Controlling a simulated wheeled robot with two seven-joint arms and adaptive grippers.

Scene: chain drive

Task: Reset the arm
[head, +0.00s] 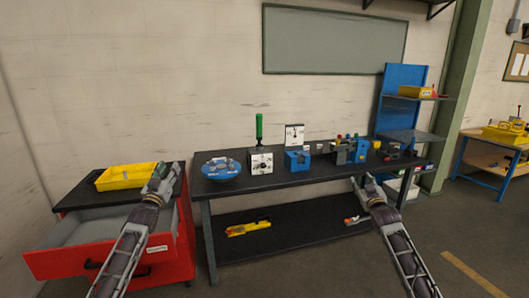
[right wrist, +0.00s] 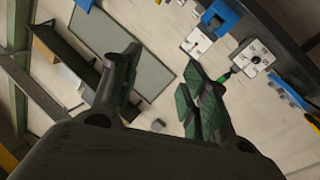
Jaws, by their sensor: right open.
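My left gripper (head: 160,180) is raised in front of the red drawer cabinet, near the yellow tray. Its jaws are too small and dark to read. My right gripper (head: 367,185) is in front of the right part of the black workbench (head: 285,182). On the bench are a blue round fixture (head: 221,169), a white block with a green-handled tool (head: 259,142), and a blue vise-like block (head: 297,160).
The red cabinet (head: 170,262) has an open drawer (head: 90,258) jutting forward; a yellow tray (head: 126,178) sits on top. A yellow tool (head: 248,228) lies on the bench's lower shelf. A blue rack (head: 403,88) stands at the right end.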

